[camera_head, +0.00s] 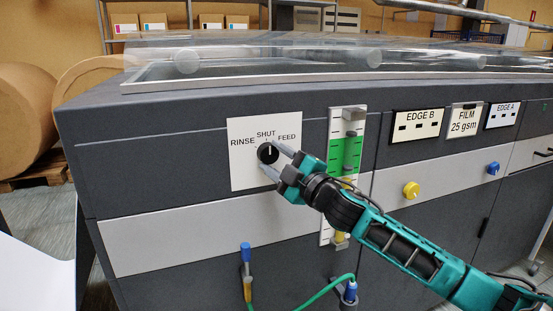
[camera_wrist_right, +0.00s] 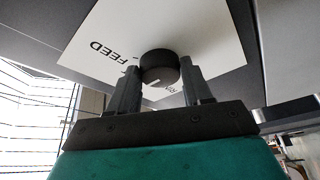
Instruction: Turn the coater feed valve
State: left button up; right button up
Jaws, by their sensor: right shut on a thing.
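The coater feed valve is a round black knob (camera_head: 268,153) on a white plate (camera_head: 245,175) lettered RINSE, SHUT and FEED. Its white pointer mark is up, toward SHUT. My right gripper (camera_head: 273,156) reaches in from the lower right and is shut on the knob, with one finger on each side. In the right wrist view the knob (camera_wrist_right: 158,67) sits between the two dark fingers, and the word FEED shows upside down on the plate (camera_wrist_right: 105,45). My left gripper is not in view.
A green level gauge (camera_head: 346,150) stands right of the plate, behind my right arm. A yellow knob (camera_head: 411,190) and a blue knob (camera_head: 493,168) are farther right. Below are a blue-topped fitting (camera_head: 246,253) and a green hose (camera_head: 325,288). Brown rolls (camera_head: 30,118) stand at the left.

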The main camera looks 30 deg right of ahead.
jog(key=o, duration=0.9)
jog(key=shift+o, duration=0.7)
pick_arm(q)
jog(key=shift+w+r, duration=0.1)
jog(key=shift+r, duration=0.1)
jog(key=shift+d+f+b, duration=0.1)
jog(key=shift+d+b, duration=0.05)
jog(key=shift+b, duration=0.15)
pick_arm(e)
jog(key=v, duration=1.3)
jog(key=shift+w, duration=0.1)
